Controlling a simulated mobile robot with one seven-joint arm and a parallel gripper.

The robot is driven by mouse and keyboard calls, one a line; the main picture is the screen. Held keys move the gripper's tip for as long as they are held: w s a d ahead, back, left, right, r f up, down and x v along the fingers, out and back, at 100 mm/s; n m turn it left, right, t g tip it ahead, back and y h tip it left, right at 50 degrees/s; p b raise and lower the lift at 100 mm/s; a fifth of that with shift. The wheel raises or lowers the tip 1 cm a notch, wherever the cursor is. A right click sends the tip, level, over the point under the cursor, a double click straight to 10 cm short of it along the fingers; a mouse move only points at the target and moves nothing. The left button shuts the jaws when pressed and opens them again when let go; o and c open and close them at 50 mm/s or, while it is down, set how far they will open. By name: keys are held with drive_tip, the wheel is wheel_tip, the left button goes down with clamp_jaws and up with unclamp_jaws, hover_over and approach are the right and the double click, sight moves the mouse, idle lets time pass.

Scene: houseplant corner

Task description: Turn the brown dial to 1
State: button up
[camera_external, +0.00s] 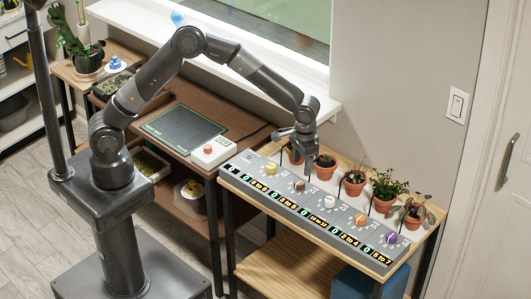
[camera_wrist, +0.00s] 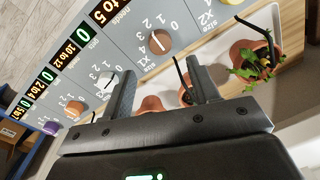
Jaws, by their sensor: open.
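The brown dial (camera_external: 300,185) is the second from the left in a row of coloured dials on the sloped grey panel. It shows large in the wrist view (camera_wrist: 160,42), with printed numbers 0 to 4 around it and a pale line on its face. I cannot tell surely which number the line faces. My gripper (camera_external: 303,150) is above the panel's back edge, near the brown dial and the pots. In the wrist view its two fingers (camera_wrist: 160,82) stand wide apart with nothing between them, and the dial lies beyond the tips, apart from them.
A yellow dial (camera_external: 271,168) is left of the brown one; white (camera_external: 329,202), orange (camera_external: 360,219) and purple (camera_external: 391,238) dials are to the right. A green number strip (camera_external: 310,217) runs along the front. Potted plants (camera_external: 325,167) line the back, close to my gripper.

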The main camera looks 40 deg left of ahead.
sight(300, 182)
drive_tip(key=f, duration=0.7)
drive_tip(key=shift+w+a+f, duration=0.1)
drive_tip(key=shift+a+f, duration=0.15)
drive_tip(key=shift+f, duration=0.15)
drive_tip(key=c, duration=1)
